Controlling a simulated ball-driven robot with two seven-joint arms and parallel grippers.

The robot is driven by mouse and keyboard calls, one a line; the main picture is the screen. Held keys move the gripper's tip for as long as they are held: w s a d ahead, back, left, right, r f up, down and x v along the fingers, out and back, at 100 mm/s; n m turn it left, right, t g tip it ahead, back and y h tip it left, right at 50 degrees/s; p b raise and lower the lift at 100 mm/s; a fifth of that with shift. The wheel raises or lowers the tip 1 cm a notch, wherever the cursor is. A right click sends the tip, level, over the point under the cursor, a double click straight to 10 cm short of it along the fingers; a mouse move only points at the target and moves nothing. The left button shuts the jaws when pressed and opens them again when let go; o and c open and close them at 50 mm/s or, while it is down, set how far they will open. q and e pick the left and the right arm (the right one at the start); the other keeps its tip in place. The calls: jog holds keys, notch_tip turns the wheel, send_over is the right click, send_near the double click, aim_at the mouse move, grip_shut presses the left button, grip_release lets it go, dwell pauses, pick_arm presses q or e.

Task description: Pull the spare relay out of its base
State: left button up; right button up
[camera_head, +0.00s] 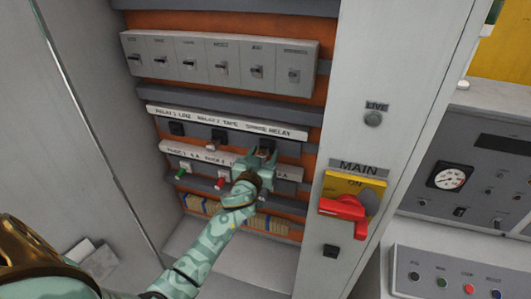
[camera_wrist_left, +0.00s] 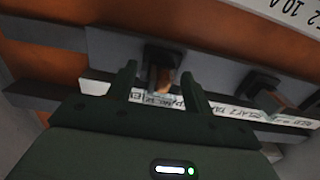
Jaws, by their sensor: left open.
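The spare relay (camera_wrist_left: 162,78) shows in the left wrist view as a small block with an amber patch, seated in a dark base (camera_wrist_left: 160,55). In the head view it is mostly hidden behind my left gripper, under the right end of the relay label strip (camera_head: 225,122). My left gripper (camera_head: 257,158) is open in front of it. In the left wrist view the two fingers of the left gripper (camera_wrist_left: 158,72) stand on either side of the relay; I cannot tell whether they touch it. My right gripper is not in view.
Relay 2 (camera_wrist_left: 275,98) sits in the neighbouring base. Fuse holders with green (camera_head: 183,170) and red (camera_head: 220,182) parts lie below. A switch row (camera_head: 220,62) is above. The red main handle (camera_head: 345,212) projects from the panel to the right.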

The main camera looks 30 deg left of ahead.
pick_arm(q)
grip_shut()
jog(key=p+v, duration=0.1)
jog(key=v, duration=0.5)
dwell(1.2)
